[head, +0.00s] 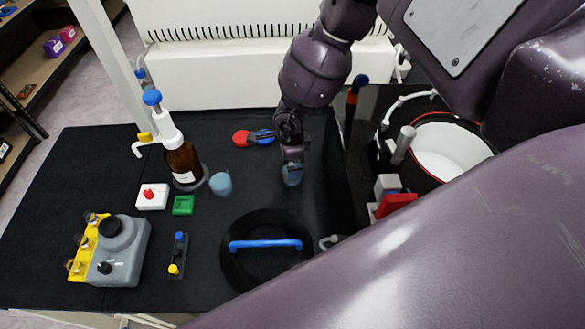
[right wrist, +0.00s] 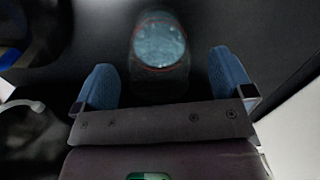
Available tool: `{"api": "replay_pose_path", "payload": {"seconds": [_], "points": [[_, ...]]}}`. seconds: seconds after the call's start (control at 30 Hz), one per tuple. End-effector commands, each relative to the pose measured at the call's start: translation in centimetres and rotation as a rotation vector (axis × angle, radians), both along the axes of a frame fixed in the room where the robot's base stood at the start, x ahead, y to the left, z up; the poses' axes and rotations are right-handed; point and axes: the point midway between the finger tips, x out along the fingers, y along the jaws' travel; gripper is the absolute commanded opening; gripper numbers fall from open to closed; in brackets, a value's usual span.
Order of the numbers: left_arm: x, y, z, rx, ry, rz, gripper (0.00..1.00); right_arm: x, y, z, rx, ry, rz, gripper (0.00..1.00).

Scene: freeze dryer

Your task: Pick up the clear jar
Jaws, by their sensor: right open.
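A small clear, bluish jar (head: 220,184) stands on the black table in the head view, left of my right gripper. My right gripper (head: 292,174) points down over the table. In the right wrist view a clear jar (right wrist: 158,48) with bluish contents and a thin red ring lies ahead, near the top middle. I cannot tell for certain that it is the same jar. The blue fingers of my right gripper (right wrist: 165,85) are spread apart, with nothing held between them. My left gripper does not show.
A brown bottle (head: 183,163) with a dispenser stands left of the jar. A black round lid (head: 240,270) with a blue handle lies in front. Red and blue discs (head: 241,138) lie behind. A grey device (head: 125,255) is at left; a white-lined vessel (head: 440,160) is at right.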

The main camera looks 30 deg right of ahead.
Motion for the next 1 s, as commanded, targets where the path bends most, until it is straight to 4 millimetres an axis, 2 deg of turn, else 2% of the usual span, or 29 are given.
{"api": "replay_pose_path", "payload": {"seconds": [0.2,0.53,0.93,1.0], "points": [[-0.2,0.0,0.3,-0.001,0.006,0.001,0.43,-0.2,0.2,-2.6,0.001,0.002,-0.002,0.99],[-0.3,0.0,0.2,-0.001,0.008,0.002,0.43,-0.1,0.2,-3.2,0.001,0.000,0.000,0.99],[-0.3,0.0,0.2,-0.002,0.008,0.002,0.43,-0.1,0.2,-3.1,0.001,0.000,-0.001,0.39],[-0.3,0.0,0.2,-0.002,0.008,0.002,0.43,-0.1,0.2,-3.1,0.001,0.000,-0.001,0.38]]}}
